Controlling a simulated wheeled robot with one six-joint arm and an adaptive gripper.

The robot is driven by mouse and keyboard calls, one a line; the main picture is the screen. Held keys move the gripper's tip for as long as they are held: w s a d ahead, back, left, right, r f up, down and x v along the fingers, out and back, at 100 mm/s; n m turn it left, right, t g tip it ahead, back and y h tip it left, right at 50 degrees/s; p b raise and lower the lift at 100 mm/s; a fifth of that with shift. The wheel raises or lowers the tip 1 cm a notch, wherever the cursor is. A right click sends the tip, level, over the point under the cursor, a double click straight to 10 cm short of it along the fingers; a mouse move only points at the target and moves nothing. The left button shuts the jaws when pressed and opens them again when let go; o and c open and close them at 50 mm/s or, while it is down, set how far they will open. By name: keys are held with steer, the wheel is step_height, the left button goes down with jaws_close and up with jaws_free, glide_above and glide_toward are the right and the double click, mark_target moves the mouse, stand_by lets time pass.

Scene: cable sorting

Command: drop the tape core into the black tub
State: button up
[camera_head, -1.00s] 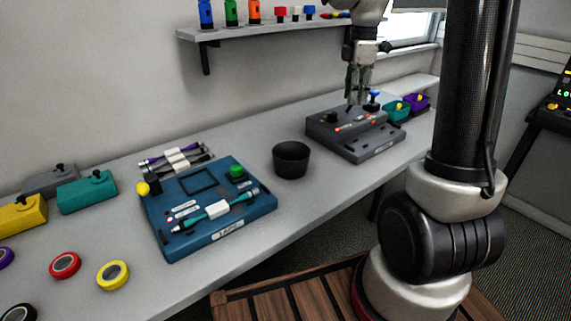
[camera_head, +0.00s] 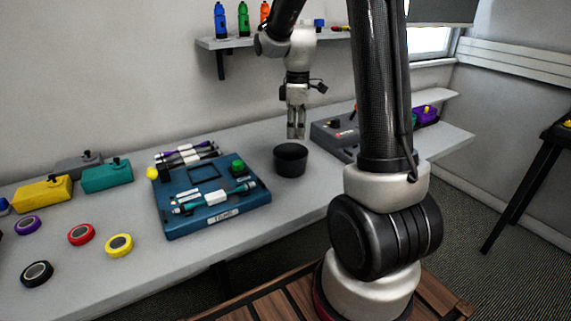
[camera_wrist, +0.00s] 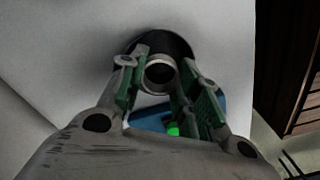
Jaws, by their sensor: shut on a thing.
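The black tub (camera_head: 290,161) stands on the grey table, right of the blue board. My gripper (camera_head: 296,136) points down just above the tub in the head view. In the wrist view my gripper (camera_wrist: 163,82) is shut on a grey ring-shaped tape core (camera_wrist: 160,73), held between the fingertips. The dark tub (camera_wrist: 178,45) shows behind and beneath the core in that view. The core is too small to make out in the head view.
The blue board (camera_head: 214,214) with a cable and green knob lies left of the tub. Several tape rolls, including a yellow one (camera_head: 119,245), lie at the front left. A dark grey box (camera_head: 335,133) stands right of the tub. A shelf (camera_head: 240,41) is on the wall behind.

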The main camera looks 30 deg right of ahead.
steer(key=shift+f, duration=2.45)
steer(key=o, duration=0.7)
steer(key=shift+o, duration=0.2)
steer(key=shift+r, duration=0.1)
step_height(320, 180, up, 12)
